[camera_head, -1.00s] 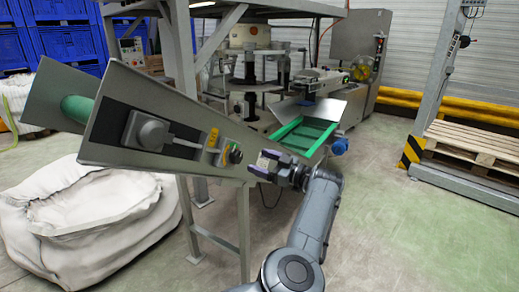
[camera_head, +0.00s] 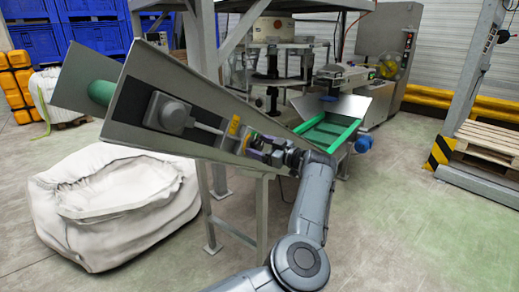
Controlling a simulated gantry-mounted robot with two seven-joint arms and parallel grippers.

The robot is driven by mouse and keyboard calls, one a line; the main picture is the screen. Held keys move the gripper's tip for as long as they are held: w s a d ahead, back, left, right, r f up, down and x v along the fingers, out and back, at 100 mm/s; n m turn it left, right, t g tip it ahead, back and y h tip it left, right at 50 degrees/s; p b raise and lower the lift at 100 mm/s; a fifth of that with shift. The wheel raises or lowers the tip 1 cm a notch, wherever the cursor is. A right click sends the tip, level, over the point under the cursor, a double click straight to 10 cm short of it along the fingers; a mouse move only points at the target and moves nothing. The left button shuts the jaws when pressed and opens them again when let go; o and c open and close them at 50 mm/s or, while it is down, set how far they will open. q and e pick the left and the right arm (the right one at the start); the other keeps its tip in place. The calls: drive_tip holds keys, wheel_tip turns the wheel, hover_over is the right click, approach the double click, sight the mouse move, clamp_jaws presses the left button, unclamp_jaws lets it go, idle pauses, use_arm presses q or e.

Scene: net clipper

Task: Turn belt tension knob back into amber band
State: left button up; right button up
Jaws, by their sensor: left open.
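The sloping grey conveyor end with its dark side panel (camera_head: 140,104) crosses the left and middle of the head view. A grey motor-like box (camera_head: 168,113) and a yellow tag (camera_head: 234,126) sit on that panel. My left gripper (camera_head: 258,149) is open at the panel's right end, with its fingers at the tension knob's spot. The knob is mostly hidden behind the fingers, and I cannot tell whether they touch it. The knob's pointer and the amber band cannot be read here. My right gripper is not in view.
A green-edged chute (camera_head: 328,132) lies just right of my gripper, with a blue motor (camera_head: 363,143) beside it. A large white sack (camera_head: 110,205) stands on the floor at left. Wooden pallets (camera_head: 490,140) lie at right. The floor at lower right is clear.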

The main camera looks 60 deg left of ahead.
use_arm(q)
drive_tip(key=shift+a, duration=0.25)
drive_tip(key=c, duration=1)
drive_tip(key=shift+o, duration=0.2)
